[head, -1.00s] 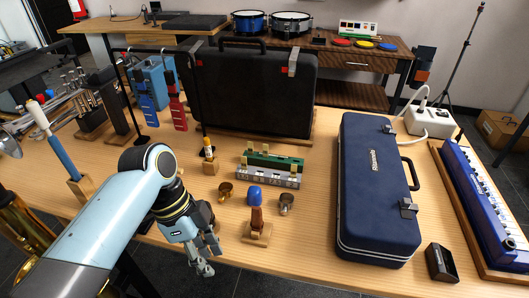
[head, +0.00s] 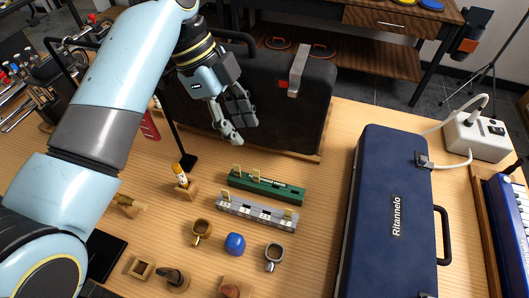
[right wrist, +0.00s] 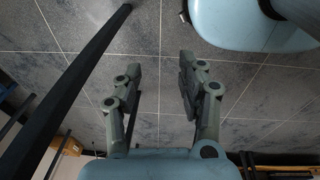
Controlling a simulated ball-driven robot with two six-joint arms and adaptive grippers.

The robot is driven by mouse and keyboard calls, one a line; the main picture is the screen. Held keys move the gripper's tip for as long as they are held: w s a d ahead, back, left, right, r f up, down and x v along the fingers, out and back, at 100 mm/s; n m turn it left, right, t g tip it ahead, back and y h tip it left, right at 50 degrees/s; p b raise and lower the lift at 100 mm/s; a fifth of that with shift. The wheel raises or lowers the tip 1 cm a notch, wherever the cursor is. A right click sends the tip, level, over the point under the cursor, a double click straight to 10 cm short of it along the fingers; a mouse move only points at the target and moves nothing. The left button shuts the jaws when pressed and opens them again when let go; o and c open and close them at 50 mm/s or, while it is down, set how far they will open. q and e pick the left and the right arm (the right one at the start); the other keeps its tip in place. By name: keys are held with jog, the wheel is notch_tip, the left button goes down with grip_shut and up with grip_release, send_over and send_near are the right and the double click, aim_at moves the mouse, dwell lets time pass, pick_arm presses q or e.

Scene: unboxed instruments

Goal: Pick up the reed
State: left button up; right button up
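Small tan reed-like pieces show on a green rack (head: 266,187) and on a grey rack (head: 256,212) in the middle of the table in the head view. I cannot tell for certain which one is the reed; one tan piece (head: 236,170) stands at the green rack's left end. My left gripper (head: 240,130) is open and empty, above and behind the racks, in front of the large black case. My right gripper (right wrist: 158,68) is open and empty in the right wrist view, with grey floor tiles behind it. It is outside the head view.
The black case (head: 300,115) stands at the back. A blue case (head: 385,220) lies right of the racks. A brass ring (head: 201,230), a blue piece (head: 235,243) and a silver ring (head: 273,256) stand in front. A yellow-and-white tube (head: 181,174) stands left.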

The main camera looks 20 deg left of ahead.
pick_arm(q)
send_over(254, 170)
jog(key=a, duration=0.2)
notch_tip(254, 170, down, 9)
jog(key=shift+w+r, duration=0.1)
jog(key=shift+r, duration=0.05)
jog(key=shift+x, duration=0.75)
jog(key=x, duration=0.4)
jog(key=shift+b, duration=0.35)
jog(key=shift+d+f, duration=0.1)
jog(key=shift+f, duration=0.25)
jog(key=shift+c, duration=0.2)
pick_arm(e)
jog(key=shift+s+a+f, duration=0.1)
jog(key=shift+s+f, duration=0.1)
jog(key=shift+s, duration=0.3)
jog(key=shift+s+f, duration=0.15)
jog(key=shift+s, duration=0.35)
pick_arm(q)
grip_shut()
